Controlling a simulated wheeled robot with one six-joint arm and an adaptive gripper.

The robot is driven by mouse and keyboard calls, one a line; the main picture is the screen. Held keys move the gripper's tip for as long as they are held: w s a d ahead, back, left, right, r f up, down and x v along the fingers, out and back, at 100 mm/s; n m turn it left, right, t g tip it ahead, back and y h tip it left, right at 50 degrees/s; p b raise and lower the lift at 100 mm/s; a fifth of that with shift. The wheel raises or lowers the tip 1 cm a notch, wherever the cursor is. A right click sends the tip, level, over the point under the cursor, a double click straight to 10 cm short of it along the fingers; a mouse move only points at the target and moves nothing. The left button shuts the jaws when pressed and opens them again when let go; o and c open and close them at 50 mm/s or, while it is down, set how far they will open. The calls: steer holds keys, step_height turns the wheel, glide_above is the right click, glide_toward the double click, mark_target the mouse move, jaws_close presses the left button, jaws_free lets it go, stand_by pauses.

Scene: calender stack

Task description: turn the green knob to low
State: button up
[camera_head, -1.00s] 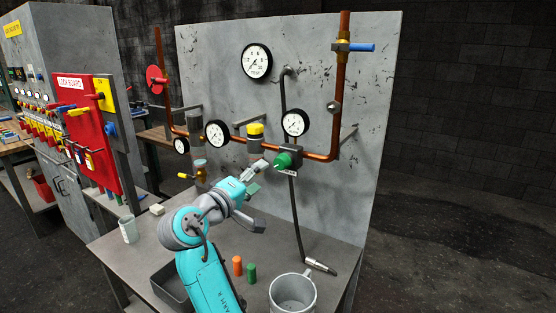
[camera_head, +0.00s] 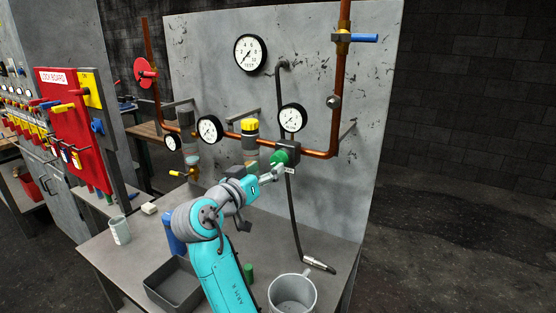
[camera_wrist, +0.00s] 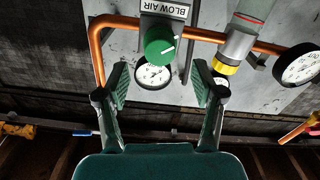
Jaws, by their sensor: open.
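The green knob (camera_head: 281,157) sits on a dark valve block on the copper pipe in the head view. In the wrist view the green knob (camera_wrist: 160,46) is ahead of my gripper, under a label reading BLOW AIR (camera_wrist: 167,10), with a white pointer line on its face. My gripper (camera_wrist: 161,84) is open, with its two fingers apart on either side below the knob. In the head view my gripper (camera_head: 272,172) is close to the knob, its tip partly overlapping it. I cannot tell whether it touches.
A gauge (camera_head: 292,118) is above the knob, and a yellow-capped regulator (camera_head: 250,126) is to its left. A black hose (camera_head: 293,215) hangs below. A mug (camera_head: 292,294) and a grey tray (camera_head: 172,286) stand on the bench.

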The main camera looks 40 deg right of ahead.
mark_target(276, 161)
steer(key=x, duration=0.6)
steer(key=shift+w+d, duration=0.1)
steer(key=shift+d, duration=0.2)
steer(key=c, duration=1.2)
